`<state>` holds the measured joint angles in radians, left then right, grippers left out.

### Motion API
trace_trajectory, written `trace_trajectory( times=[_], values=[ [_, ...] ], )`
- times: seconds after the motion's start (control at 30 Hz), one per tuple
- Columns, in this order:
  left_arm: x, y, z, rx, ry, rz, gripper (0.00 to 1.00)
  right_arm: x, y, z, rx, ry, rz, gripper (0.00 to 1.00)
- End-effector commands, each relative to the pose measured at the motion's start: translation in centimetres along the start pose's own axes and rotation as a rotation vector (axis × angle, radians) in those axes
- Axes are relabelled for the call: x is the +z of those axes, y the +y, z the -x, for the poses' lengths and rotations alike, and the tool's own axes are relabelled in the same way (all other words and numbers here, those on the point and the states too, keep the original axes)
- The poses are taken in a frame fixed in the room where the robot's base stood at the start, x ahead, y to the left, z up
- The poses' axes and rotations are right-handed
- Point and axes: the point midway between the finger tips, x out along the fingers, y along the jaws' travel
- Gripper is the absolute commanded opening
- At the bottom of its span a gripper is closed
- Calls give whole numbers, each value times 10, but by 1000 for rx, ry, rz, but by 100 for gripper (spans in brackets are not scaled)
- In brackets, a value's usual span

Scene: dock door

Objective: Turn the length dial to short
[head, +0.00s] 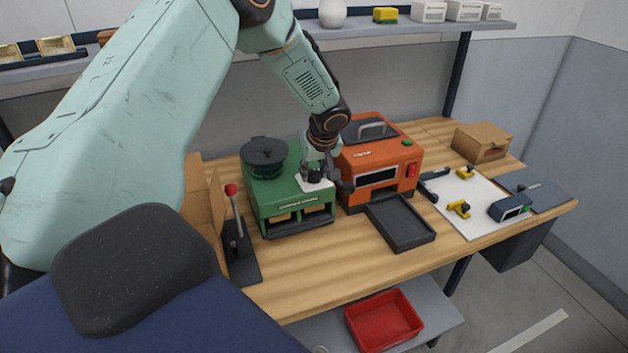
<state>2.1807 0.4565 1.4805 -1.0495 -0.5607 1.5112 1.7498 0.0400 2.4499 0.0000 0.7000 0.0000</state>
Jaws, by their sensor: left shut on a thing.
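A green machine (289,205) with a round black hopper (263,156) on top and two openings in its front stands on the wooden bench. A white plate (305,186) lies on the right part of its top, with a small dark dial (315,178) on it. My left gripper (324,180) reaches down from above onto this plate and is shut on the dial. Its fingers and wrist hide most of the dial, so I cannot read its setting or any marks. My right gripper is not in view.
An orange machine (381,149) with a dark tray (400,224) stands close to the right of the gripper. A red-knobbed lever (238,240) stands at left. A white board (478,190) with yellow clamps and a cardboard box (482,142) are further right. A red bin (384,320) sits below.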

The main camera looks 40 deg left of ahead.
Motion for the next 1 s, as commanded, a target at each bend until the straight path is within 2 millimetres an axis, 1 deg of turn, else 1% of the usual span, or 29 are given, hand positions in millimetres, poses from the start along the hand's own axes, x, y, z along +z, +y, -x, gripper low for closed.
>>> trace_trajectory(
  times=[0.03,0.1,0.3,0.5,0.73,1.0],
  values=[
    [-2,3,-2,-11,7,38,3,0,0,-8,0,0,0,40],
    [-2,3,-2,-34,7,95,3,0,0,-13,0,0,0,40],
    [-2,3,0,-94,5,238,3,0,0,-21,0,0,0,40],
    [-3,4,0,-136,5,339,3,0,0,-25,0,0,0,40],
    [-3,4,1,-162,4,403,3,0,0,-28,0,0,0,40],
    [-3,3,1,-172,4,421,3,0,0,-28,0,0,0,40]
  ],
)
